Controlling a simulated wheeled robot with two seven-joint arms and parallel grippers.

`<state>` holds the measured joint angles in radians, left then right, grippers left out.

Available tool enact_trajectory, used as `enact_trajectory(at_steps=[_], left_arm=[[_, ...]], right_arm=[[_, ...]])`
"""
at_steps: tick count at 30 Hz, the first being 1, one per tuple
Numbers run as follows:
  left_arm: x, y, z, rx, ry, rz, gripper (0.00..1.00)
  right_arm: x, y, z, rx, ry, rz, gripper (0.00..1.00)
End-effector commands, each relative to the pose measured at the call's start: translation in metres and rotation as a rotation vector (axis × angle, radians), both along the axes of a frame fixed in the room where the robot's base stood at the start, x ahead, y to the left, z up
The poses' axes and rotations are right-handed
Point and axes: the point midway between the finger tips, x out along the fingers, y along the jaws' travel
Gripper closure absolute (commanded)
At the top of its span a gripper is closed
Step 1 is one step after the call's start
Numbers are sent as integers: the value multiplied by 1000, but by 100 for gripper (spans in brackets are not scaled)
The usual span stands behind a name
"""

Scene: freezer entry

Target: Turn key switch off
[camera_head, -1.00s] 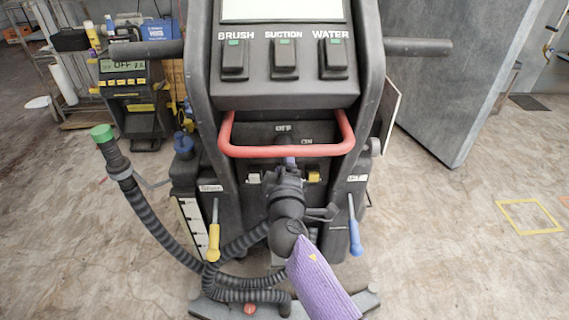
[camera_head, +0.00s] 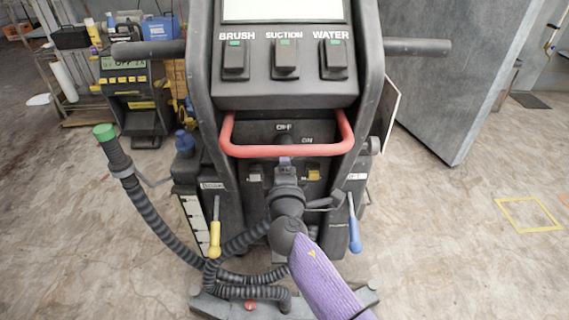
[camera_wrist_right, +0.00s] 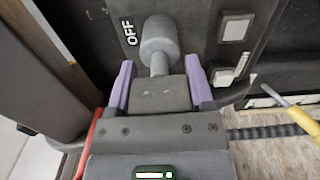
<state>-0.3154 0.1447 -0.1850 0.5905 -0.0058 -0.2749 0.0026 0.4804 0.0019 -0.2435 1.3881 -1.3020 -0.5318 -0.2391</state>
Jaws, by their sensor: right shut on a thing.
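The key switch is a grey knob (camera_wrist_right: 159,38) on the dark panel, with the OFF label (camera_wrist_right: 129,32) beside it in the wrist view. In the head view the OFF label (camera_head: 284,127) and ON label (camera_head: 307,140) show above and behind the red bar; the bar and my gripper hide most of the switch. My right gripper (camera_head: 285,163) reaches in at the panel just below the bar. In the wrist view its purple fingers (camera_wrist_right: 160,72) stand on both sides of the key's stem, shut on it. My left gripper is out of view.
The red bar handle (camera_head: 285,150) crosses close above my right gripper. A yellow-handled lever (camera_head: 214,238) and a blue-handled lever (camera_head: 355,236) flank my arm. A ribbed hose (camera_head: 150,220) loops at the left. Open floor lies right.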

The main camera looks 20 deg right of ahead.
Motion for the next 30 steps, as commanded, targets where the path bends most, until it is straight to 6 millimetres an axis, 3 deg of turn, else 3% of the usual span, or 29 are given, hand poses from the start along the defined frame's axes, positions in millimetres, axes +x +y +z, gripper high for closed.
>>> enact_trajectory(at_steps=[5,6,10,20,30], left_arm=[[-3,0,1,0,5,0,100],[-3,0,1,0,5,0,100],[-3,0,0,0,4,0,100],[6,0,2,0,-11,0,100],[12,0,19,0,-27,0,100]], right_arm=[[0,1,-1,-3,2,2,91],[0,1,-1,-3,2,2,30],[0,0,-1,-2,2,1,3],[-7,2,1,-1,1,1,0],[-75,22,1,0,2,2,0]])
